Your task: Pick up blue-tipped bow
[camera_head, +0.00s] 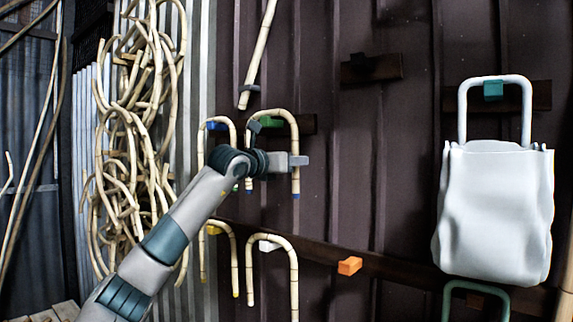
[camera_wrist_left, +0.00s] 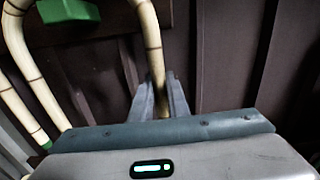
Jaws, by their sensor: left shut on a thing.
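The blue-tipped bow (camera_head: 283,113) is a pale, jointed rattan arch in the upper middle of the head view, open end down. A blue end (camera_head: 296,196) shows at the bottom of its right leg. My left gripper (camera_head: 299,161) is shut around that right leg. In the left wrist view the bow (camera_wrist_left: 147,35) runs down between my left fingers (camera_wrist_left: 163,92). A green block (camera_head: 270,122) sits under the arch; I cannot tell whether the bow touches it. My left forearm hides part of the left leg. My right gripper is not in view.
Another bow (camera_head: 219,121) hangs close on the left by a blue block. Two bows hang below, by a yellow block and a white block (camera_head: 268,246). An orange block (camera_head: 349,266) is bare. A pale bag (camera_head: 495,215) hangs at right.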

